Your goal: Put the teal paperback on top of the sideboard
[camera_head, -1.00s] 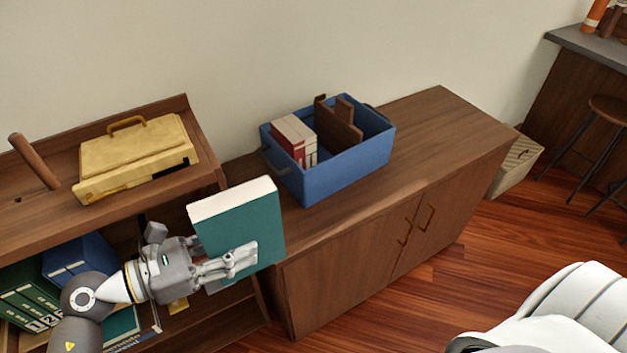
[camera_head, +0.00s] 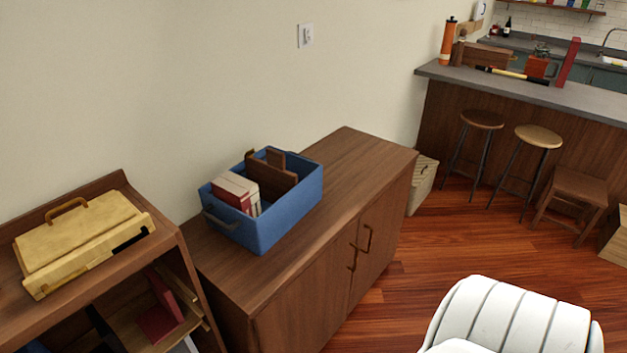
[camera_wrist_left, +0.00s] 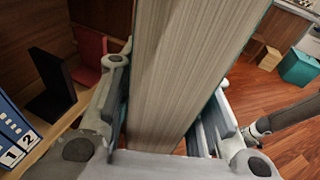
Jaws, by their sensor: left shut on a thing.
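The teal paperback (camera_wrist_left: 190,50) fills the middle of the left wrist view, with its pale page edges facing the camera and thin teal cover edges showing. My left gripper (camera_wrist_left: 165,95) is shut on it, one finger on each side. Neither the book nor this gripper shows in the head view. The brown wooden sideboard (camera_head: 350,170) stands in the middle of the head view, with two doors at its front. My right gripper is not in view.
A blue crate (camera_head: 275,232) with books and a brown wooden item stands on the sideboard. The right part of its top is bare. A shelf with a yellow case (camera_head: 85,240) stands at left. A white ribbed thing (camera_head: 515,320) is at lower right, stools further back.

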